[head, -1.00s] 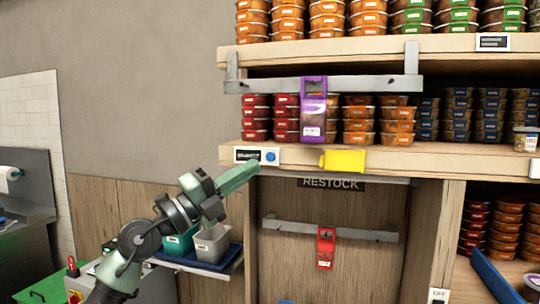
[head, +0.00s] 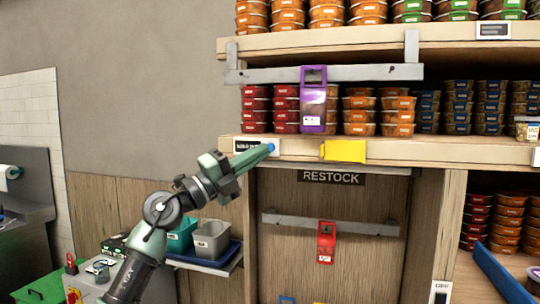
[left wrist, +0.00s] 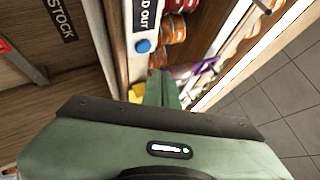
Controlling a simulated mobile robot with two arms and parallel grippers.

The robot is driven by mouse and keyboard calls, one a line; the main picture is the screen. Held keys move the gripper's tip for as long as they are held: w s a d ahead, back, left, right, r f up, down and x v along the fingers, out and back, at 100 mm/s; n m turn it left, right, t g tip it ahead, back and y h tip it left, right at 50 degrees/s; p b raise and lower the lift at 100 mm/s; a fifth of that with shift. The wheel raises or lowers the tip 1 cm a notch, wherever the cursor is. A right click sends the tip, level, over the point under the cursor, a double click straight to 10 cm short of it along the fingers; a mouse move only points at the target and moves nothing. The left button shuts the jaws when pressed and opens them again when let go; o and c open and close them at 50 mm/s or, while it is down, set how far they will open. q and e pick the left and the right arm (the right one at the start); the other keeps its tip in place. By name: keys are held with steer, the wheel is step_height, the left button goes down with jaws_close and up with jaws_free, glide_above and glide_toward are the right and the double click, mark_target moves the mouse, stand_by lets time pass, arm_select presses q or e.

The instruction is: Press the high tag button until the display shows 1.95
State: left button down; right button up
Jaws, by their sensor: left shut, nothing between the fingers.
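The high tag (head: 246,145) is a white label with a dark display on the middle shelf's front edge. In the left wrist view, the visible part of the tag (left wrist: 146,14) reads "D OUT", with no number showing. Its round blue button (head: 271,147) is partly behind my fingertips in the head view. The blue button (left wrist: 143,46) shows whole in the left wrist view. My left gripper (head: 264,152) is shut and empty, its tip close to the button; I cannot tell whether they touch. The fingers (left wrist: 162,88) appear just below the button in the wrist view. My right gripper is not in view.
A yellow tag (head: 344,151) hangs on the same shelf edge. A purple holder (head: 313,100) hangs from a metal rail above, and a red one (head: 326,243) below the RESTOCK sign (head: 331,178). Stacked food tubs fill the shelves. Grey bin (head: 211,240) stands lower left.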

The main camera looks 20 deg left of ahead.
arm_select(q)
steer(key=shift+w, duration=1.1)
stand_by(0.5)
steer(key=shift+w+r, duration=0.1)
steer(key=shift+w, duration=0.05)
stand_by(0.7)
steer(key=shift+w, duration=0.3)
steer(key=shift+w+p, duration=0.3)
steer(key=shift+w, duration=0.1)
stand_by(0.6)
steer(key=shift+s, duration=0.1)
steer(key=shift+s+p, duration=0.35)
steer(key=shift+s, duration=0.4)
